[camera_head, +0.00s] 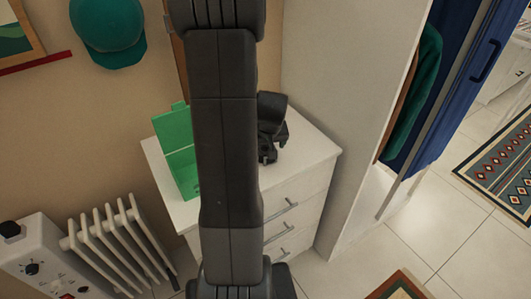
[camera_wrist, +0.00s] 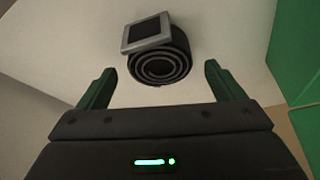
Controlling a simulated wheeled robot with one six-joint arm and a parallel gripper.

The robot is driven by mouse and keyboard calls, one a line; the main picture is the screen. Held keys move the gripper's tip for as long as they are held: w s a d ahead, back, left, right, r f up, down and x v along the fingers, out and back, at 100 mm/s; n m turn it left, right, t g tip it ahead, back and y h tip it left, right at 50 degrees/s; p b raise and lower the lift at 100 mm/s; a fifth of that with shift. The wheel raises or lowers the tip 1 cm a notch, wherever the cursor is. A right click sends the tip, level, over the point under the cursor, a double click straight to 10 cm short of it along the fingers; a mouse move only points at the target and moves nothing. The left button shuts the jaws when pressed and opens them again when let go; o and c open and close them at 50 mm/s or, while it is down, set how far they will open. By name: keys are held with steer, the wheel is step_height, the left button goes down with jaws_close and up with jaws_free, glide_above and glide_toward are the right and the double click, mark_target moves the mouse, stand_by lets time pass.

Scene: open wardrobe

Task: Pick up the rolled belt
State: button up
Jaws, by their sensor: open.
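The rolled belt (camera_wrist: 160,62) is a dark coil with a square silver-rimmed buckle on top. In the wrist view it lies on a pale surface, ahead of my gripper and roughly centred between the fingers. My gripper (camera_wrist: 158,88) is open, with one green-tipped finger to each side and nothing held. In the head view my gripper (camera_head: 268,152) is over the white dresser top (camera_head: 313,153), right of my arm. The belt cannot be made out in the head view, where my arm and gripper block part of the dresser top.
A green open box (camera_head: 178,150) stands on the dresser left of my arm; its green side also shows at the right edge of the wrist view (camera_wrist: 290,50). A tall pale wardrobe panel (camera_head: 350,100) rises right of the dresser. A white radiator (camera_head: 112,245) stands at lower left.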

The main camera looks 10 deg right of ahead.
steer(key=shift+x, duration=0.85)
steer(key=c, duration=1.2)
